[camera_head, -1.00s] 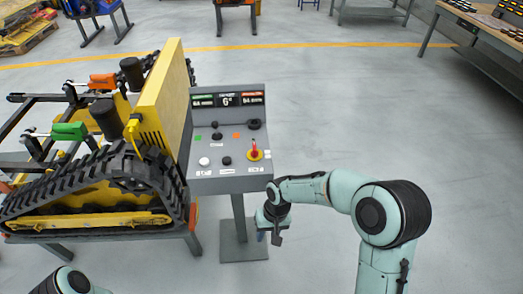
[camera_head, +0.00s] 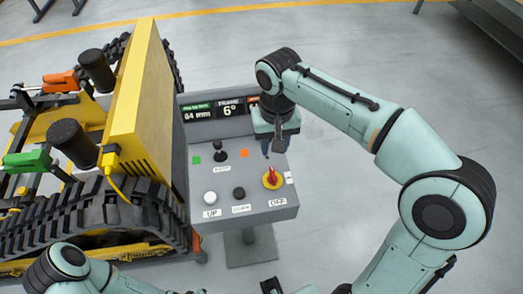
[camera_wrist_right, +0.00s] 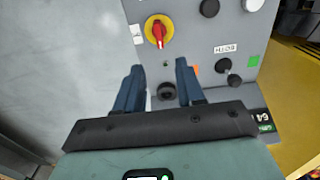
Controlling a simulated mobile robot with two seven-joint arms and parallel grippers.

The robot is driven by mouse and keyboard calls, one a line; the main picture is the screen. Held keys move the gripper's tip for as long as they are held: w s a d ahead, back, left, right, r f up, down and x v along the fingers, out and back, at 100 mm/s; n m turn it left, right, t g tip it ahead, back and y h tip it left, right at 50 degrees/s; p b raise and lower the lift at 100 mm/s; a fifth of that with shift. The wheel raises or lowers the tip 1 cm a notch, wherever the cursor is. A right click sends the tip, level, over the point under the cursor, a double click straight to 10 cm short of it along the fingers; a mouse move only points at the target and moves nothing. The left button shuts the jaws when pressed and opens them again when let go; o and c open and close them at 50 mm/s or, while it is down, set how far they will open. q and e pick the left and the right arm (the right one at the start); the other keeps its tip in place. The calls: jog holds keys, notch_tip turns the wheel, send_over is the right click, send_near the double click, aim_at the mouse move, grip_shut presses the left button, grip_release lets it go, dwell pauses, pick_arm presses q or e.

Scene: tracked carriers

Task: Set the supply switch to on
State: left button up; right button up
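The supply switch is a red rotary handle on a yellow round base (camera_head: 272,180), on the right side of the sloped grey control panel (camera_head: 252,208). A white label reading OFF sits just in front of it, and a smaller label is to its right. The red handle points roughly toward the back of the panel. The switch also shows at the top of the right wrist view (camera_wrist_right: 157,32). My right gripper (camera_head: 275,148) is over the panel behind the switch, apart from it. Its two blue fingers (camera_wrist_right: 158,72) are spread with nothing between them.
A white button (camera_head: 210,198), a dark button (camera_head: 239,193) and a black joystick (camera_head: 220,154) are on the panel left of the switch. Displays (camera_head: 229,109) stand at its back. A yellow tracked carrier (camera_head: 135,95) stands close on the left. Floor to the right is clear.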

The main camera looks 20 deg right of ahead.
aim_at(273, 173)
jog(key=f, duration=0.4)
jog(key=f+b, duration=0.1)
jog(key=f, duration=0.3)
jog(key=f+b, duration=0.1)
jog(key=f, duration=0.3)
jog(key=shift+s, duration=0.4)
pick_arm(q)
jog(key=shift+s+f, duration=0.4)
jog(key=shift+f, duration=0.2)
jog(key=shift+s+f, duration=0.4)
jog(key=shift+f, duration=0.2)
pick_arm(e)
jog(key=shift+w+f, duration=0.1)
jog(key=shift+f, duration=0.55)
grip_shut()
